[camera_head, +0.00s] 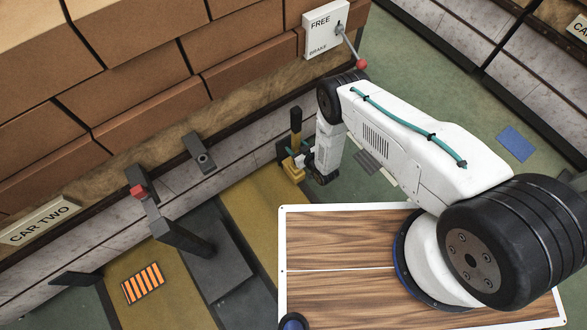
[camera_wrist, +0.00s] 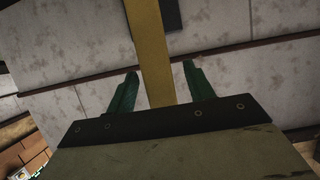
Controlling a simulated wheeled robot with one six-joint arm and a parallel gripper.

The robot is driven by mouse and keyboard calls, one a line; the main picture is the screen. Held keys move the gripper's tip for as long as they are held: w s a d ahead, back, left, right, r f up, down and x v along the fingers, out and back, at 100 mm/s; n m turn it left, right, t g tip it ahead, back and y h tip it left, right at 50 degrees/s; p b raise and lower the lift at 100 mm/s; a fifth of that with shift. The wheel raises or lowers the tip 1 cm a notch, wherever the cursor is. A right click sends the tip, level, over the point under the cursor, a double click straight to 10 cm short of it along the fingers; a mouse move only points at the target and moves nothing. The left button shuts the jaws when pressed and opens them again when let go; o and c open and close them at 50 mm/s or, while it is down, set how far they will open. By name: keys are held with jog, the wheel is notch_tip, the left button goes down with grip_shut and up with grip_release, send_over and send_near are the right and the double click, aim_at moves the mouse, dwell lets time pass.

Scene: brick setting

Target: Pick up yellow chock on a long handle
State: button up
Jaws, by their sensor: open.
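The yellow chock (camera_head: 293,168) stands on the floor beside the brick car's pale lower wall, its long handle upright with a black grip (camera_head: 296,118) at the top. In the wrist view the yellow handle (camera_wrist: 150,45) runs down between the two green fingers of my gripper (camera_wrist: 160,69), with a gap on each side. My gripper is open. In the head view my gripper (camera_head: 303,160) is low beside the chock and partly hidden by my wrist. The lower end of the handle is hidden behind the dark gripper body in the wrist view.
A brake panel (camera_head: 318,28) with a red-knobbed lever (camera_head: 361,64) is on the car above my arm. A dark post (camera_head: 182,236) stands at left near an orange-striped plate (camera_head: 143,283).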

jog(key=shift+x, duration=1)
jog(key=shift+c, duration=0.3)
grip_shut()
jog(key=shift+w+r, duration=0.1)
jog(key=shift+r, duration=0.05)
dwell(0.4)
